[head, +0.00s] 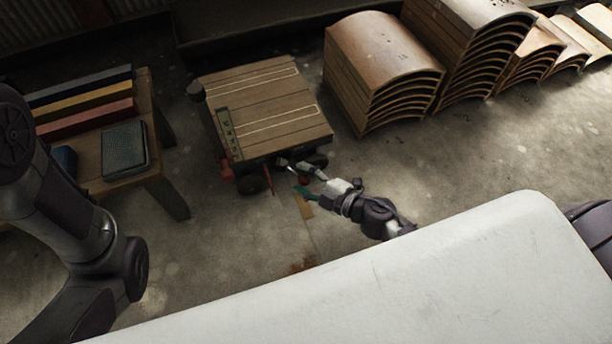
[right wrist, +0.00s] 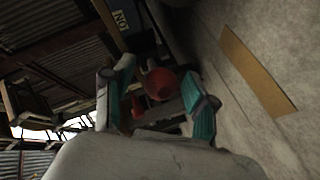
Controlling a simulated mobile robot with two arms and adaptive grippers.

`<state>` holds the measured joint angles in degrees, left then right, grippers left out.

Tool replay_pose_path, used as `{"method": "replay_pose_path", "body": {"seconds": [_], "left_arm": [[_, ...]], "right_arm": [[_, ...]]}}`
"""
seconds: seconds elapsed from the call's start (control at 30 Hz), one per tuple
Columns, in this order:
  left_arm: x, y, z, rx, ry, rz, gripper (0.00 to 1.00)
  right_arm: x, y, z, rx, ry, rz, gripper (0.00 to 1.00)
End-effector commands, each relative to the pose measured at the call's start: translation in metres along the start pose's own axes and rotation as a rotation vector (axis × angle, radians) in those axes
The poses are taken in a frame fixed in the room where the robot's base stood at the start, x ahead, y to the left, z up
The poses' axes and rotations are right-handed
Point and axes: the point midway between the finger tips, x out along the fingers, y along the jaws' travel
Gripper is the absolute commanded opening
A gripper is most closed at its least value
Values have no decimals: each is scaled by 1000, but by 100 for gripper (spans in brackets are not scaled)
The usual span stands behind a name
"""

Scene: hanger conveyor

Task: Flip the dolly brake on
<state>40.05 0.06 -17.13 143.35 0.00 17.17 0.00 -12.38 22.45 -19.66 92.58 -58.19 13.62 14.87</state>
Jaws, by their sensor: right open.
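The dolly (head: 265,105) is a low cart with a wooden plank deck, standing on the concrete floor in the head view. A red part (head: 227,170) sits at its lower left corner and a thin red piece (head: 268,180) is under its near edge. In the right wrist view, a round red part (right wrist: 160,84) shows between the open fingers, apart from both pads. I cannot tell for sure which red part is the brake or its position. My left arm shows, but its gripper does not.
A wooden bench (head: 160,150) with colored bars and a dark green tray (head: 124,149) stands left of the dolly. Stacks of curved wooden panels (head: 375,70) stand behind to the right. A yellowish floor strip (head: 304,207) lies near the right gripper.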

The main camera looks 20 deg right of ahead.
Motion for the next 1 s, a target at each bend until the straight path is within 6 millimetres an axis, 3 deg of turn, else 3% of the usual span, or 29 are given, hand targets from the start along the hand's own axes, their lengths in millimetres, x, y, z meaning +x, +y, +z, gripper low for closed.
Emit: {"method": "replay_pose_path", "body": {"seconds": [0.17, 0.6, 0.8, 1.0], "left_arm": [[0, 0, 1, 0, -2, -1, 57], [0, 0, 1, -1, 0, 0, 57], [0, 0, 1, -1, 0, 0, 57], [0, 0, 1, -1, 0, 0, 57]], "right_arm": [[-14, -1, 1, 0, -2, -2, 57], [-100, -1, 0, 1, -1, -3, 57], [-118, 0, 0, 0, 1, -1, 57], [-120, 0, 0, -1, 1, 0, 57]]}}
